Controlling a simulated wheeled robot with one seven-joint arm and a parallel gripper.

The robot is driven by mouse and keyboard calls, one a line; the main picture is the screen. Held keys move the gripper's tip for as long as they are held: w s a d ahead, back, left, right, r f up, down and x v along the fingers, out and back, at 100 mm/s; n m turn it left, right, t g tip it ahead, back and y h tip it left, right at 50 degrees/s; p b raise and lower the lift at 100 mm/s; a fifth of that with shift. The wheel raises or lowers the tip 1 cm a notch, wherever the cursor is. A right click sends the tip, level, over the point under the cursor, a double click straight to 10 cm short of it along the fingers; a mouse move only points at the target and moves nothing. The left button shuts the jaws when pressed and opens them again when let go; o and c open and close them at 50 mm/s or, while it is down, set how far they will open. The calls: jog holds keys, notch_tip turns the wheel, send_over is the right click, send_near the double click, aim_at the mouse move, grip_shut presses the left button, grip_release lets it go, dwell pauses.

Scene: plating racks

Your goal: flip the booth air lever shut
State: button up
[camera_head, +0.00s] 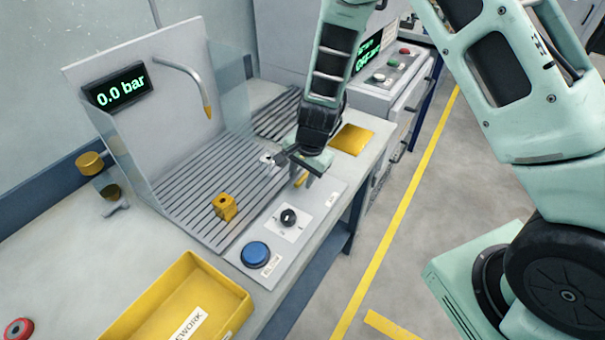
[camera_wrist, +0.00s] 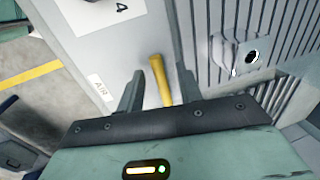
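The air lever is a yellow handle (camera_head: 300,179) on the right part of the grey control panel, below my gripper. In the wrist view the yellow lever (camera_wrist: 158,80) stands between my two fingers, with a gap on each side. An "AIR" label (camera_wrist: 100,87) lies beside it. My gripper (camera_head: 301,164) is open around the lever, and its fingers also show in the wrist view (camera_wrist: 160,88). The lever's base is partly hidden in the head view. The pressure display (camera_head: 120,88) reads 0.0 bar.
The panel (camera_head: 309,229) also carries a black knob (camera_head: 289,217) and a blue button (camera_head: 255,254). A yellow block (camera_head: 224,206) sits on the slatted booth floor (camera_head: 190,190). A yellow tray (camera_head: 190,264) stands at the front, and a red button (camera_head: 17,329) at lower left.

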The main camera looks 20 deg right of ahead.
notch_tip(320, 180, up, 17)
jog(key=s+d+p, duration=0.1)
jog(key=s+d, duration=0.1)
jog(key=shift+s, duration=0.4)
dwell(0.5)
jog(key=s+a+r+n+g+b, duration=0.1)
jog(key=s+a+n, duration=0.3)
jog(key=s+n, duration=0.5)
jog(key=s+a+r+n+b, duration=0.1)
jog(key=s+a+r+n, duration=0.1)
jog(key=s+n, duration=0.7)
jog(key=s+a, duration=0.1)
jog(key=s, duration=0.5)
jog(key=shift+s+a+n+g+h, duration=0.25)
jog(key=shift+a+n+g+h, duration=0.05)
jog(key=shift+a+g, duration=0.1)
jog(key=shift+r, duration=0.1)
